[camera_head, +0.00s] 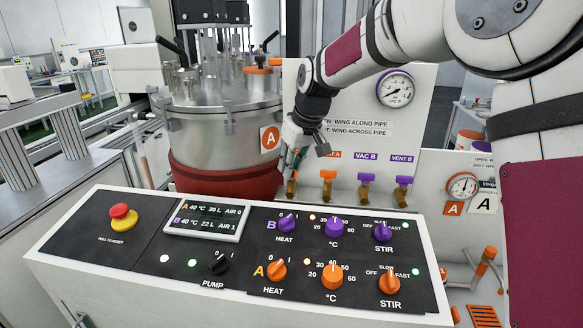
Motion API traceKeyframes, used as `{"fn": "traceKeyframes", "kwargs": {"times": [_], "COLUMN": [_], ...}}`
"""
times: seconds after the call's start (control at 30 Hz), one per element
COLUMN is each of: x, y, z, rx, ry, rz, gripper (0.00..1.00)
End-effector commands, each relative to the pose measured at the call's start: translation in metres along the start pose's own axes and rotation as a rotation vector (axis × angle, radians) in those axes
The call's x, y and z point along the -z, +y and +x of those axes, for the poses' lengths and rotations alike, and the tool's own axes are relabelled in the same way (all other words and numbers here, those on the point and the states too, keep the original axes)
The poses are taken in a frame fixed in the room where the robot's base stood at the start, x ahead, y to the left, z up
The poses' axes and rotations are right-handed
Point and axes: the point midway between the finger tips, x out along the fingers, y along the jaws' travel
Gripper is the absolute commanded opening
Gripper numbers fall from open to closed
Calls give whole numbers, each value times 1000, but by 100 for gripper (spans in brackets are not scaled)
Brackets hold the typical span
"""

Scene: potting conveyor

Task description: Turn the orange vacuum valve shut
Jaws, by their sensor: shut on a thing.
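The white panel (420,125) at the back carries a row of small valves with brass bodies. The leftmost, the orange vacuum valve (292,190), shows mainly its brass lower part. My gripper (290,166) is over its top from above, shut on it. The fingers hide the wing, so I cannot tell whether it lies along or across the pipe. Beside it on the right is another orange valve (328,178), its label partly covered by my gripper. Further right are the purple VAC B valve (366,180) and purple VENT B valve (402,182).
A steel vessel marked A (220,125) stands close left of my gripper. The control console (130,265), with knobs and a red stop button (119,211), lies in front below.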

Motion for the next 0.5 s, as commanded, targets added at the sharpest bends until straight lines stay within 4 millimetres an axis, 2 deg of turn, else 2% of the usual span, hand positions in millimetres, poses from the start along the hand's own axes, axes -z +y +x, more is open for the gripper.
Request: {"fn": "traceKeyframes", "kwargs": {"times": [0.5], "x": [1], "y": [2], "z": [1], "rx": [177], "ry": [1], "rz": [-422], "gripper": [0]}}
